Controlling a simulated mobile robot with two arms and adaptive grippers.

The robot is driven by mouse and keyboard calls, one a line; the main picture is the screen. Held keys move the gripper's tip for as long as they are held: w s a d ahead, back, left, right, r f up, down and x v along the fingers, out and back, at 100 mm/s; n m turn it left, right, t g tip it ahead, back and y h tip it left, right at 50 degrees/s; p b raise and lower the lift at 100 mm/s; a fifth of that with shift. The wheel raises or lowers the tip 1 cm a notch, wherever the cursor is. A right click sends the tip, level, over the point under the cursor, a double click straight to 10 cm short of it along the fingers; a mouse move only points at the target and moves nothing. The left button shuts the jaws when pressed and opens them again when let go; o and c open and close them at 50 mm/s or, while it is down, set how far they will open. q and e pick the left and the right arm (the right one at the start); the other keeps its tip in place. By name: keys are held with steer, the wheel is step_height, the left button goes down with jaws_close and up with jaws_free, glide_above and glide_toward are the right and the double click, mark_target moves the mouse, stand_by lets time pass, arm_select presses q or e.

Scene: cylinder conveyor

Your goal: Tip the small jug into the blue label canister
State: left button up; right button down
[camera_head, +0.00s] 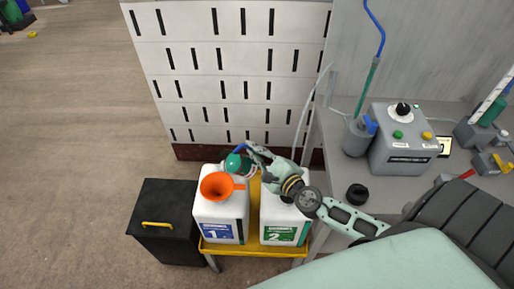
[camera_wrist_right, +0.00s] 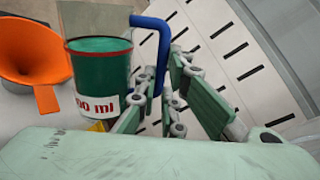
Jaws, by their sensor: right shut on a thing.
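The small jug (camera_wrist_right: 98,80) is green with a blue handle and a label ending in "00 ml". My right gripper (camera_wrist_right: 160,85) is shut on its blue handle. In the head view the jug (camera_head: 238,164) is above and just behind the orange funnel (camera_head: 217,186). The funnel sits on the blue label canister (camera_head: 218,212), a white container marked 1. The jug looks roughly upright. My left gripper is in neither view.
A white canister with a green label marked 2 (camera_head: 280,234) stands beside it on the yellow stand (camera_head: 250,249). A black bin (camera_head: 165,208) is to the left. A grey control box (camera_head: 400,150) and a black cap (camera_head: 357,194) are on the right bench.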

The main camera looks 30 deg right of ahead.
mark_target(236, 157)
steer(key=shift+p, duration=0.3)
steer(key=shift+a+r+n+h+p, duration=0.15)
steer(key=shift+a+n+p, duration=0.2)
steer(key=shift+n+p, duration=0.6)
steer(key=shift+a+r+n+h+p, duration=0.15)
steer(key=shift+a+n+p, duration=0.25)
steer(key=shift+p, duration=0.95)
steer(key=shift+w+a+r+n+g+h+p, duration=0.15)
steer(key=shift+a+n+p, duration=0.35)
steer(key=shift+p, duration=0.5)
steer(key=shift+a+f+n+g+h+p, duration=0.15)
steer(key=shift+a+n+h+p, duration=0.15)
steer(key=shift+n+p, duration=0.5)
steer(key=shift+a+r+p, duration=0.25)
steer(key=shift+p, duration=0.55)
steer(key=shift+a+r+n+p, duration=0.45)
steer(key=shift+a+r+p, duration=0.15)
steer(key=shift+p, duration=0.7)
steer(key=shift+a+f+h, duration=0.1)
steer(key=shift+a+h, duration=0.05)
steer(key=shift+h, duration=0.1)
steer(key=shift+w+a+r+n, duration=0.1)
steer(key=shift+a+r+n, duration=0.5)
steer(key=shift+a+n, duration=0.2)
